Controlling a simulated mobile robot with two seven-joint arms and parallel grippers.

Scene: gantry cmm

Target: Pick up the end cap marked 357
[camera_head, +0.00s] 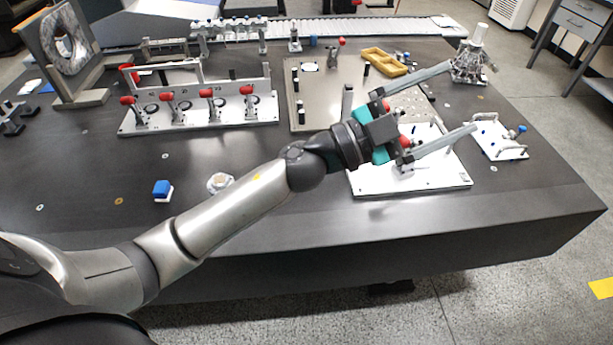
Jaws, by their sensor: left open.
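My left gripper (461,98) is open, its two long grey fingers wide apart and pointing right. It hangs over the right part of the dark table, above a white fixture plate (440,183), with nothing visible between the fingers. My left arm comes in from the lower left. No marking 357 can be read in this view, so I cannot tell which piece is that end cap. A small pale round piece (220,182) lies on the table just behind my forearm. My right gripper is not in view.
A blue-topped block (162,190) stands left of the round piece. A white plate with red-handled clamps (190,119) is behind. A yellow tray (384,62), a metal fixture (470,63) and a small white plate (500,146) stand around the gripper. The table's left front is clear.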

